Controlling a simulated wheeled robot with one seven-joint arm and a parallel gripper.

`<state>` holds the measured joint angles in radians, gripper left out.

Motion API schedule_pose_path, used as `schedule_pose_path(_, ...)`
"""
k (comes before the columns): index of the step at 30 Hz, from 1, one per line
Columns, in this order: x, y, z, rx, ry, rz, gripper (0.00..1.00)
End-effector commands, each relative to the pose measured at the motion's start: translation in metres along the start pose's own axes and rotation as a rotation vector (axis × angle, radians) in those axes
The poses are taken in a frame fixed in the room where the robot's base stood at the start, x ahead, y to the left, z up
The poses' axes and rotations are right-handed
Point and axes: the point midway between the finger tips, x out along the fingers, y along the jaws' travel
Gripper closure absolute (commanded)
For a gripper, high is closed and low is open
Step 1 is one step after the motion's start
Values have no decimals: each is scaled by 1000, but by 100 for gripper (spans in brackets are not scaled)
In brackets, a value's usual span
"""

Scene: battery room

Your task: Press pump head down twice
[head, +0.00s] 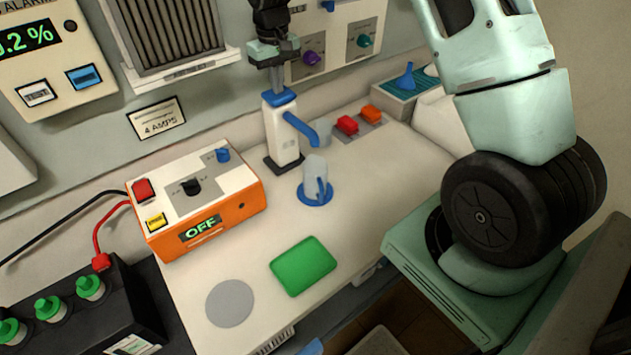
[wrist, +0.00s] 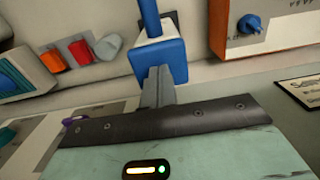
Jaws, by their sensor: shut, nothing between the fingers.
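The pump stands upright on the bench near the wall, with a white body (head: 283,137) and a dark foot. Its blue pump head (head: 280,98) has a blue spout (head: 301,128) pointing front right. My gripper (head: 277,88) points down from above with closed, empty fingers. The fingertips are at the top of the pump head; I cannot tell whether they press on it. In the wrist view, my closed fingers (wrist: 159,85) overlap the blue head (wrist: 172,56). A clear cup (head: 316,176) stands on a blue round base (head: 303,194) below the spout.
An orange box (head: 255,195) reading OFF stands left of the pump. A green pad (head: 303,266) and a grey disc (head: 230,303) lie in front. A dark battery (head: 125,300) is at lower left.

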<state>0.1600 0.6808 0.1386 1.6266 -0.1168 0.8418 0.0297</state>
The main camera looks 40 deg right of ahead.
Motion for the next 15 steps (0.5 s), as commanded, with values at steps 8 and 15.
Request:
schedule_pose_path(8, -14, 0, 1, 0, -2, 0, 100)
schedule_pose_path(15, -28, 0, 1, 0, -3, 0, 100)
